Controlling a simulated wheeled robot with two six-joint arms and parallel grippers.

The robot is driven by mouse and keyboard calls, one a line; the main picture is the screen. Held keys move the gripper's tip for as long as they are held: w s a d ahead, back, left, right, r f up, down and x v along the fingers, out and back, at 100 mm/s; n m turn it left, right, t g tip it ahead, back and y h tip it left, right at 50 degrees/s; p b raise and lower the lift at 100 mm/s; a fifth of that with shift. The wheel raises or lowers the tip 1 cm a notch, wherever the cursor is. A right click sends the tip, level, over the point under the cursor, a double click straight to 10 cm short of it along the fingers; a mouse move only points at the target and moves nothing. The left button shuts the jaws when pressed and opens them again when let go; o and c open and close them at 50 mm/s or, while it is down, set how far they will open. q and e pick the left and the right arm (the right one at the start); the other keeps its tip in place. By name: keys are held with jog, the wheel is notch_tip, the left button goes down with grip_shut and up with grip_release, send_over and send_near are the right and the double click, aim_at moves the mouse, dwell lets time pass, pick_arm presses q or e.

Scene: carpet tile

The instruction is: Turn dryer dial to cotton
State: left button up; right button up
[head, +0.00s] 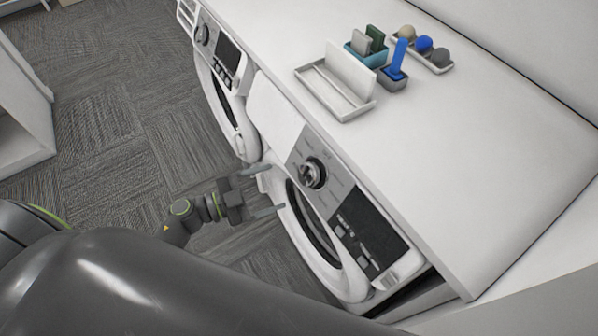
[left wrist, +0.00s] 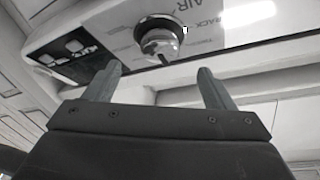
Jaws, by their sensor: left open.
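The dryer (head: 297,226) stands under the white counter, with a grey and black control panel on its front. Its round silver dial (head: 313,173) sits on the grey part of the panel. The dial also shows in the left wrist view (left wrist: 158,38), above and beyond the fingertips. The label at the dial's pointer is too small to read. My left gripper (head: 262,190) is open and empty, in front of the dryer and to the left of the dial, apart from it. In the left wrist view its two fingers (left wrist: 158,82) point up toward the panel. My right gripper is not in view.
A second machine (head: 222,90) with a similar dial stands farther back. On the counter (head: 440,170) are a white tray (head: 335,85), a teal caddy (head: 367,48), a grey cup with a blue brush (head: 395,72) and a tray of balls (head: 423,50). Carpet floor (head: 110,120) is open at left.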

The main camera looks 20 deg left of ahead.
aim_at(302, 177)
pick_arm(q)
jog(key=p+x, duration=0.1)
jog(key=x, duration=0.7)
jog(key=shift+w, duration=0.1)
jog(key=shift+p, duration=0.3)
jog(key=c, duration=1)
